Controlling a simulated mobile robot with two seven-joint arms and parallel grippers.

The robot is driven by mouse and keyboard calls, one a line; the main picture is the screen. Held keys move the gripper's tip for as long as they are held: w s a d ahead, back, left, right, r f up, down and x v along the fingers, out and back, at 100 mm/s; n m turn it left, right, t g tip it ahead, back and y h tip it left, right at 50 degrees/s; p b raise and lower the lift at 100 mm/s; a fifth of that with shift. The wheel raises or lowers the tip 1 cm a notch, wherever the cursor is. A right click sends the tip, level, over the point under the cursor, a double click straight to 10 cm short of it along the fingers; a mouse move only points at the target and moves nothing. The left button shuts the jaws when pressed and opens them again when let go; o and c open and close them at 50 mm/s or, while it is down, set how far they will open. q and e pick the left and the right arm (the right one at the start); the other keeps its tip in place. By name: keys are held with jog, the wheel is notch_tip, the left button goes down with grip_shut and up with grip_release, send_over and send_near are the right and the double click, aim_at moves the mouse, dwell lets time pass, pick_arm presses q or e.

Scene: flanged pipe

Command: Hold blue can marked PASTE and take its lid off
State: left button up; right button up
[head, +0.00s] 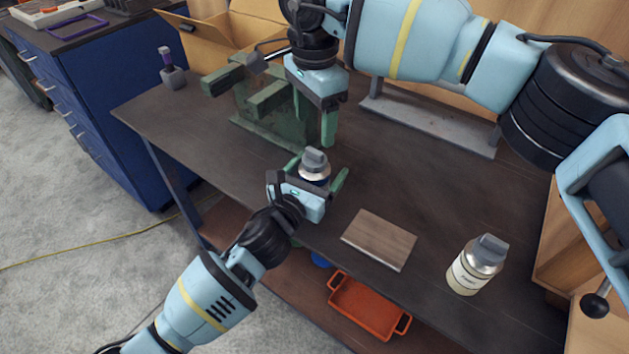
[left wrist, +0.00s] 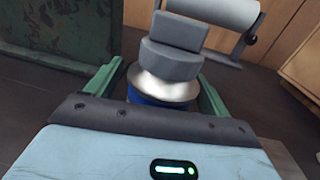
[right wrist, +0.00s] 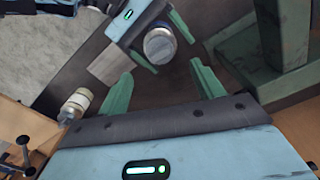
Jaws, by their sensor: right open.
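The blue can (head: 317,181) stands upright near the table's front edge, with a silvery shoulder and a grey lid (head: 314,160) on top. Its blue side shows low in the left wrist view (left wrist: 155,99), mostly hidden by my left gripper; I cannot read its marking. My left gripper (head: 322,164) has one green finger on each side of the can's body and looks shut on it. My right gripper (head: 313,132) is open and empty, pointing down above and behind the can. In the right wrist view the lid (right wrist: 159,46) lies beyond its open fingers (right wrist: 163,75).
A cream can with a grey lid (head: 473,267) stands at the right front. A wooden board (head: 379,239) lies between the cans. A green metal stand (head: 262,112) is behind left, and a grey-footed frame (head: 430,122) at the back. An orange tray (head: 366,307) sits below the table.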

pick_arm(q)
jog(key=c, duration=1.4)
jog(key=shift+c, duration=0.2)
pick_arm(e)
jog(key=c, duration=0.5)
jog(key=shift+a+f+y, duration=0.1)
jog(key=shift+a+y, duration=0.2)
jog(key=shift+y, duration=0.1)
jog(key=shift+c, duration=0.8)
jog(key=shift+s+a+f+y, duration=0.1)
jog(key=shift+a+f+y, duration=0.05)
jog(key=shift+a+y, duration=0.15)
jog(key=s+a+y, duration=0.3)
jog(key=y, duration=0.2)
jog(key=m+t+y, duration=0.4)
jog(key=m+t, duration=0.5)
jog(key=m, duration=0.5)
send_near(317, 152)
jog(key=x, duration=1.2)
jog(key=shift+w+a+f, duration=0.1)
jog(key=shift+w+a, duration=0.05)
jog(key=shift+a, duration=0.05)
